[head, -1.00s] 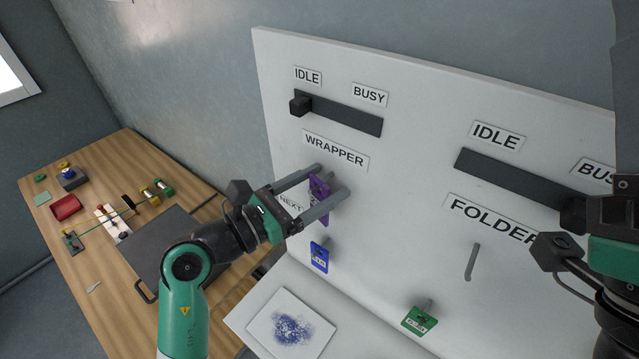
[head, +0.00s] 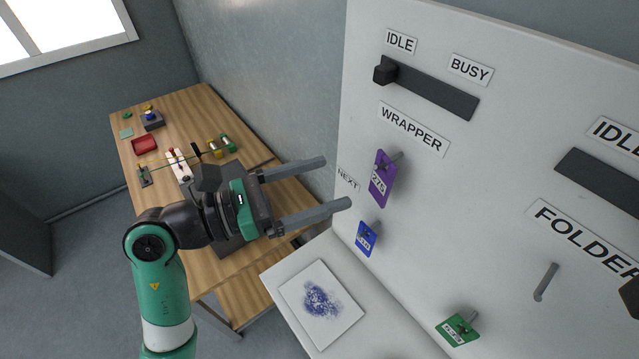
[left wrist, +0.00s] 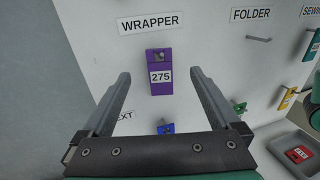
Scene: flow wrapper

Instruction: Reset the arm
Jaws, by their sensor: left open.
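My left gripper (head: 337,184) is open and empty, in front of the white board and to the left of the purple tag in the head view. In the left wrist view, its two fingers (left wrist: 160,82) stand on either side below the purple tag (left wrist: 160,72), apart from it. The purple tag (head: 382,178), marked 275, hangs on a peg under the WRAPPER label. My right gripper does not show clearly; only a dark piece of my right arm shows at the right edge of the head view.
A blue tag (head: 366,239) and a green tag (head: 458,329) hang lower on the white board (head: 480,190). An empty peg (head: 546,282) sits under FOLDER. The WRAPPER slider knob (head: 385,70) is at IDLE. A wooden table (head: 190,105) with several items stands behind my left arm.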

